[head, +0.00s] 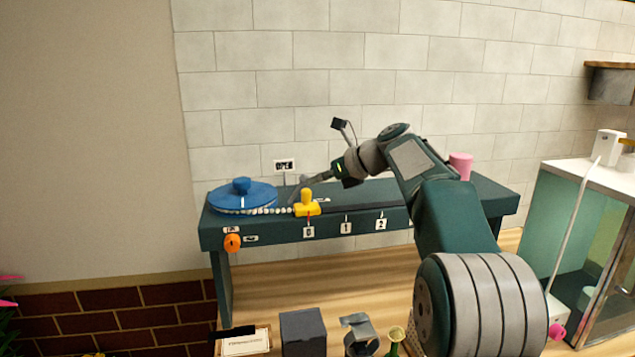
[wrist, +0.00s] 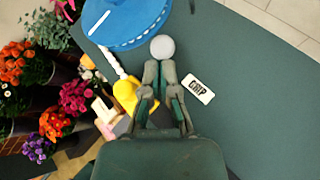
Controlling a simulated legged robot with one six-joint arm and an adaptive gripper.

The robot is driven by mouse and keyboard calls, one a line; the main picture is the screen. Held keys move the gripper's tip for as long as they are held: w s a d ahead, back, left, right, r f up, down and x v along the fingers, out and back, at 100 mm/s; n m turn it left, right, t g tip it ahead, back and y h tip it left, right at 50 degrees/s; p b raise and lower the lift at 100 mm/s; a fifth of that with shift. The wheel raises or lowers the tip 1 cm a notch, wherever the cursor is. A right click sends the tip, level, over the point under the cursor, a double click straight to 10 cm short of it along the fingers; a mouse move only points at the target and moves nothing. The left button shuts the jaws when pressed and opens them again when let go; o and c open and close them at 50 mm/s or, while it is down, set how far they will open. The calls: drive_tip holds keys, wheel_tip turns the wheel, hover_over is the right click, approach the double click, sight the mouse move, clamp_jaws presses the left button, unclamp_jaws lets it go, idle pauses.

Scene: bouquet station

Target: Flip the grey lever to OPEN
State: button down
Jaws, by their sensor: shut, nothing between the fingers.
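The grey lever shows in the wrist view as a pale round knob (wrist: 162,48) just beyond my fingertips; its shaft is hidden. I cannot tell whether the fingers touch the knob. My gripper (wrist: 158,66) is shut and empty. In the head view my gripper (head: 303,188) points down and left over the green bench, between the blue disc and the yellow handle, and I cannot pick out the lever from the fingers. An OPEN sign (head: 284,166) stands at the bench's back edge. A white label (wrist: 198,89) lies right of my fingers in the wrist view, its lettering unclear.
The blue disc (head: 243,195) is left of my gripper, and the yellow handle (head: 307,204) sits close in front. The bench (head: 275,234) carries number tags and an orange knob (head: 232,243). A pink cup (head: 461,166) stands behind my arm. Flowers (wrist: 55,122) fill the wrist view's left.

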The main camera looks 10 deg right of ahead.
drive_tip(key=shift+a+r+n+g+h, duration=0.35)
drive_tip(key=shift+a+r+h, duration=0.3)
drive_tip(key=shift+a+h, duration=0.45)
drive_tip(key=shift+a+r+n+h, duration=0.25)
drive_tip(key=shift+a+n+h, duration=0.15)
drive_tip(key=shift+h, duration=0.6)
drive_tip(key=shift+r, duration=0.1)
drive_tip(key=shift+r, duration=0.7)
drive_tip(key=s+d+f+v, duration=0.1)
drive_tip(key=v, duration=1.1)
drive_tip(key=shift+s, duration=0.35)
